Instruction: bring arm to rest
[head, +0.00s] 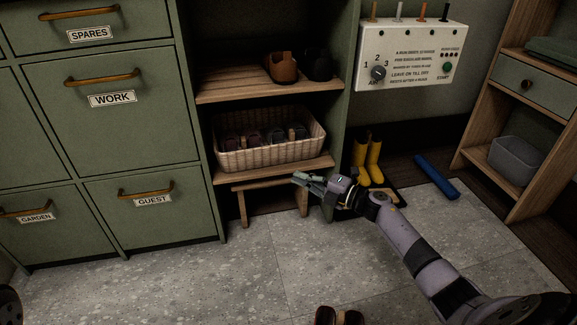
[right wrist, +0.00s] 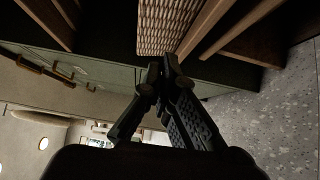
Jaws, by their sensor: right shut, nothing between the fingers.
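My right arm (head: 418,255) reaches in from the lower right of the head view over the tiled floor. Its gripper (head: 300,179) points left, in front of the lower shelf and the small wooden stool. In the right wrist view the fingers (right wrist: 163,72) come together at their tips with nothing between them, and the wicker basket shows just beyond. I cannot tell the exact gap to the shelf. My left gripper does not show in the head view.
A wicker basket (head: 270,142) with shoes fills the lower shelf. Yellow boots (head: 367,160) and a blue roll (head: 437,176) stand or lie behind my right arm. Green drawers (head: 120,120) are at left. Brown shoes (head: 339,316) lie at the bottom edge.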

